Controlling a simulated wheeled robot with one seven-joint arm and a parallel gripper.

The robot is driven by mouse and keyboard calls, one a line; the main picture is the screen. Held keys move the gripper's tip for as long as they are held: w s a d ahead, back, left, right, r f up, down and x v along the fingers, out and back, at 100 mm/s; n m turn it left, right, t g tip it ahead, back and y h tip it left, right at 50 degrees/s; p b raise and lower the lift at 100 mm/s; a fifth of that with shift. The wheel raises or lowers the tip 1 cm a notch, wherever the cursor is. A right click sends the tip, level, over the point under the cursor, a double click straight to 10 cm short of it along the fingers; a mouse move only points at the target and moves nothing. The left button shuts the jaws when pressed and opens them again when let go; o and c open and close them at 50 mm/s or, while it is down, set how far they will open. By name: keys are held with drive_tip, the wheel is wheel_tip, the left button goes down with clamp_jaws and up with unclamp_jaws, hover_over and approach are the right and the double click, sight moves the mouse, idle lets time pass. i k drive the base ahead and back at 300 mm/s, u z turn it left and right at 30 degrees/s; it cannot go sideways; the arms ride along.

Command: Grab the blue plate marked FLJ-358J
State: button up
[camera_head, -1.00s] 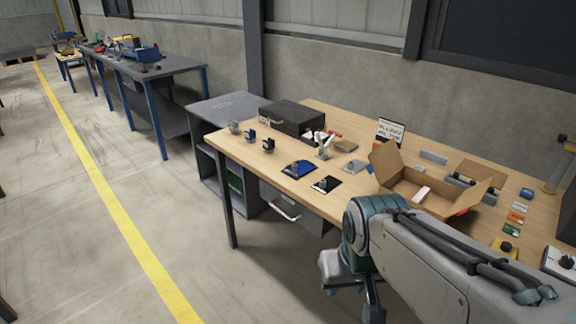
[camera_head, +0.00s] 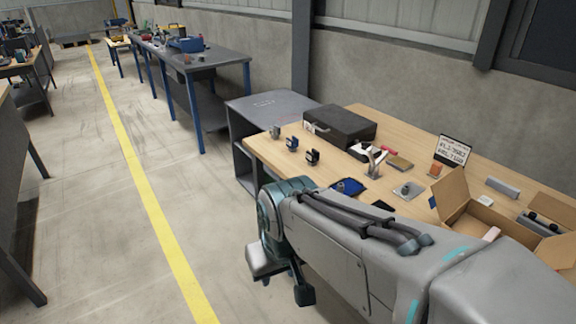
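A blue plate (camera_head: 349,187) lies flat on the wooden table, near its front edge, with a small dark part on it. No marking on it can be read from here, so I cannot tell if it is FLJ-358J. My gripper (camera_head: 281,277) hangs at the end of my arm, in front of the table and apart from the plate. Its fingers show small and partly hidden, and whether they are open or shut is unclear. My arm covers the front right of the table.
The wooden table (camera_head: 268,153) also holds a black case (camera_head: 341,126), an open cardboard box (camera_head: 461,203), a printed sign (camera_head: 452,150) and small parts. A grey cabinet (camera_head: 268,106) stands at its left end. The floor (camera_head: 80,225) on the left is clear.

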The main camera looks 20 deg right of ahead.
sight(348, 186)
drive_tip(key=z, duration=0.1)
drive_tip(key=i, duration=0.7)
drive_tip(key=z, duration=0.95)
drive_tip(key=i, duration=0.45)
drive_tip(key=z, duration=0.35)
